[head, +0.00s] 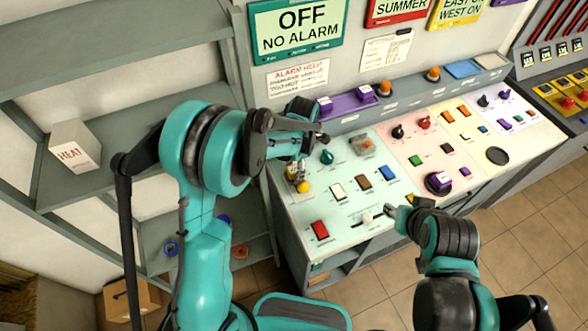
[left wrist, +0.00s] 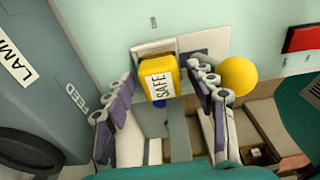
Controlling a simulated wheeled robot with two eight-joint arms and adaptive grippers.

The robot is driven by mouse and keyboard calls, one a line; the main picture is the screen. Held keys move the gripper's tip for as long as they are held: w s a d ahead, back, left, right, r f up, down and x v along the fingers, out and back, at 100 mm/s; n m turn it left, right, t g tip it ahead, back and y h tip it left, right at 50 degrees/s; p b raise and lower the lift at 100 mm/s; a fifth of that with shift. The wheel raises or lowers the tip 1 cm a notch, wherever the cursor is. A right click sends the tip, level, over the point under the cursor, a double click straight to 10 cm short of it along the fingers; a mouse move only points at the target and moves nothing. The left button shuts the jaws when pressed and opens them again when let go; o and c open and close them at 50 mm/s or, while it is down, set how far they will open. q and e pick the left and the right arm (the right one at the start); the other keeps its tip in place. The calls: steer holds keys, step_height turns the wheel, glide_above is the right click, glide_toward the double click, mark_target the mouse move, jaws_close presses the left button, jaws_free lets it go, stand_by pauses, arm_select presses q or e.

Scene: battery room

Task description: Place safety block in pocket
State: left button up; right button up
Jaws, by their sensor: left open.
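The safety block (left wrist: 158,78) is yellow with a white SAFE label. In the left wrist view it stands between the two fingers of my left gripper (left wrist: 160,82), in front of a pale plate (left wrist: 205,42) on the panel. The fingers are apart, with a gap visible beside the block. In the head view my left gripper (head: 297,168) is over the panel's left edge, and the block is mostly hidden there. I cannot make out the pocket clearly. My right gripper (head: 399,207) is by the panel's front edge, near a white slider (head: 368,218); its jaw opening is unclear.
A yellow ball knob (left wrist: 238,76) sits just right of the left fingers; it also shows in the head view (head: 304,187). The control panel (head: 345,205) carries several switches, including a red one (head: 320,230). Grey shelves (head: 100,180) stand at the left.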

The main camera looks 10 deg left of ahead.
arm_select(q)
step_height(320, 180, up, 12)
steer(key=d+p, duration=0.1)
steer(key=p, duration=0.1)
steer(key=shift+w+f, duration=0.2)
steer(key=shift+w, duration=0.05)
arm_select(e)
step_height(320, 180, up, 2)
steer(key=shift+r, duration=0.2)
arm_select(q)
steer(key=shift+f, duration=0.1)
arm_select(e)
steer(key=shift+s, duration=0.1)
